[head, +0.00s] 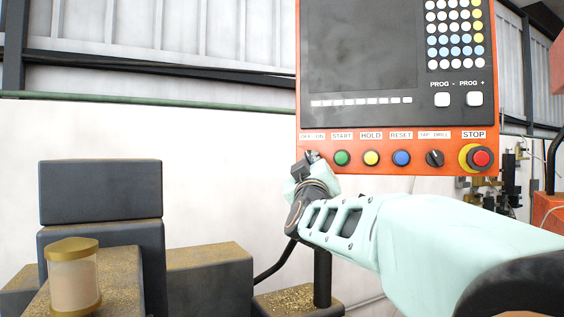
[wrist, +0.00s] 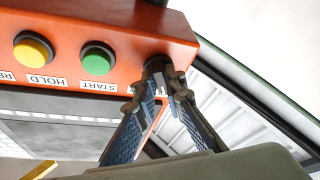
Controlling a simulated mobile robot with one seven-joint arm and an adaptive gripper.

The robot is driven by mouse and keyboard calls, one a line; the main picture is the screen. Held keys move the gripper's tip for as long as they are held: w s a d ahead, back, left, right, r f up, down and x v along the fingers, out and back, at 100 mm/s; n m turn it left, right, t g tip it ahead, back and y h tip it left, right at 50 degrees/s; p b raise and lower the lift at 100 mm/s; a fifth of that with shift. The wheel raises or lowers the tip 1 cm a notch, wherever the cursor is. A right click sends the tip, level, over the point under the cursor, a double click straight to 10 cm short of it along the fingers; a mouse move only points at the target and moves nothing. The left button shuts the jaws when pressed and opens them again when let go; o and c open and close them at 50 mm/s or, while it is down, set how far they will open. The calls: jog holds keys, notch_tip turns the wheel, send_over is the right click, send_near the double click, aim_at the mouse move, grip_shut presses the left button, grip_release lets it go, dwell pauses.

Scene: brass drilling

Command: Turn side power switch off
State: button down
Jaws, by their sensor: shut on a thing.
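The orange control panel (head: 390,165) stands upright on a post, with a row of controls along its lower edge. The OFF-ON label (head: 312,135) is at the left end of that row, left of START. My gripper (head: 304,165) is at the panel's lower left corner, directly below that label, and hides most of the switch there. In the wrist view, where the panel appears upside down, the dark switch knob (wrist: 155,64) sits between my fingertips (wrist: 158,84), which are closed on it. The direction the knob points cannot be made out.
A green START button (head: 342,158) is close beside my gripper, then a yellow HOLD button (head: 371,158) and a blue RESET button (head: 402,158). A red STOP button (head: 481,158) is at the right end. Dark blocks (head: 100,190) and a brass-capped cylinder (head: 73,275) stand at left.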

jog(key=c, duration=2)
grip_release()
